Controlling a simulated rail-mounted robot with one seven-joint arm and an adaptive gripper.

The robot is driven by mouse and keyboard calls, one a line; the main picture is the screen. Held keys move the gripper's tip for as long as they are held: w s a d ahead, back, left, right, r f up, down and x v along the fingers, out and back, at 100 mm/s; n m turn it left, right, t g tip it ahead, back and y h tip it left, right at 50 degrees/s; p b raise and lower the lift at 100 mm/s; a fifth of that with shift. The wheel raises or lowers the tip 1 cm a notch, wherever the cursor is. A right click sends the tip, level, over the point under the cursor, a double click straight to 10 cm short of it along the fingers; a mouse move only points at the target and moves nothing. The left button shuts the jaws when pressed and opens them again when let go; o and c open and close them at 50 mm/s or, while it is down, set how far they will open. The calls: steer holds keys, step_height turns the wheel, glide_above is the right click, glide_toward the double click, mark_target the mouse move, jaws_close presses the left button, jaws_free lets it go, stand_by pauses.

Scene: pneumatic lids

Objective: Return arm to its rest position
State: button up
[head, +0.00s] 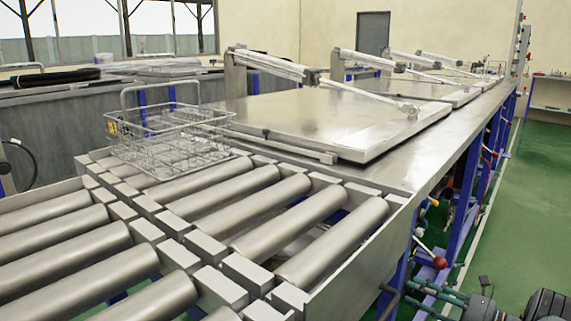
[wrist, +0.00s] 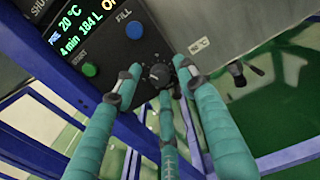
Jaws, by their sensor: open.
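My gripper (wrist: 160,84) is open and empty in the wrist view, with three teal, dark-tipped fingers spread apart. A dark control panel (wrist: 108,38) lies beyond the fingertips. Its round black knob (wrist: 158,74) shows between the fingertips; I cannot tell whether any finger touches it. In the head view, part of my gripper and arm shows at the lower right corner, with teal fingers (head: 440,299) beside the blue frame of the machine line. The panel's face is hidden in that view.
A wire basket (head: 170,140) stands on the steel rollers (head: 335,232). Several flat metal lids (head: 320,118) with pneumatic arms look closed along the line. Red-handled valves (head: 440,262) and blue legs (head: 462,205) line its right side. The green floor (head: 530,200) to the right is largely clear.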

steer(key=shift+n+b, duration=6.85)
steer(key=shift+n, duration=1.35)
steer(key=m+p, duration=1.6)
steer(key=m, duration=0.4)
steer(key=shift+p, duration=0.35)
steer(key=shift+n, duration=0.3)
